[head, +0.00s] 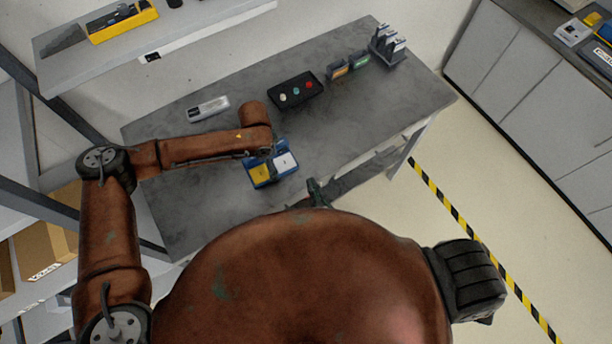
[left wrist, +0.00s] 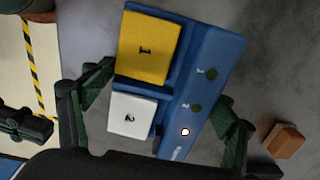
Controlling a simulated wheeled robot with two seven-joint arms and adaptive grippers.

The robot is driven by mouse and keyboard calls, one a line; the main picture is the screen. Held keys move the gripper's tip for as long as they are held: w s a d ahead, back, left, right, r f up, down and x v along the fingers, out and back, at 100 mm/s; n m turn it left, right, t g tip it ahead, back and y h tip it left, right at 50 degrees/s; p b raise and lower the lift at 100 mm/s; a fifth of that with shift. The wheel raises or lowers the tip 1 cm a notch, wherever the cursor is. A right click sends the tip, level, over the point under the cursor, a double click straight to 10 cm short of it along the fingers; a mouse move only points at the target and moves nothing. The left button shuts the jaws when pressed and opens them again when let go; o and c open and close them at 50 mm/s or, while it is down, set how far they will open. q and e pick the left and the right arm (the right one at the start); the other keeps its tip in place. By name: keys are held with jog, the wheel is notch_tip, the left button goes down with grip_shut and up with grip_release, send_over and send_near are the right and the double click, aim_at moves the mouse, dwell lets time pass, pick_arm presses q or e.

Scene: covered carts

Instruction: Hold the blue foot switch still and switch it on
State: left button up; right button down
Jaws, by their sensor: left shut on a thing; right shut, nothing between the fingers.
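The blue foot switch (head: 259,184) lies on the grey table (head: 210,215) near its front edge. In the left wrist view its blue body (left wrist: 214,70) carries a yellow pedal marked 1 (left wrist: 148,48) and a white pedal marked 2 (left wrist: 131,115). Two round lamps on it are dark green, and a small spot near its end is bright white. My left gripper (left wrist: 168,88) is shut on the foot switch, one finger on each side. My right gripper (head: 314,190) is shut and empty, apart from the switch, to its right; its tips are small in the head view.
A black box with coloured buttons (head: 296,91), a pale device (head: 208,109), small boxes (head: 348,66) and a grey rack (head: 388,46) stand toward the table's back. A brown block (left wrist: 285,141) lies beside the switch in the left wrist view.

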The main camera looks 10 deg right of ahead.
dwell(0.4)
pick_arm(q)
jog(key=o, duration=1.7)
jog(key=shift+o, duration=0.2)
jog(key=shift+r, duration=0.1)
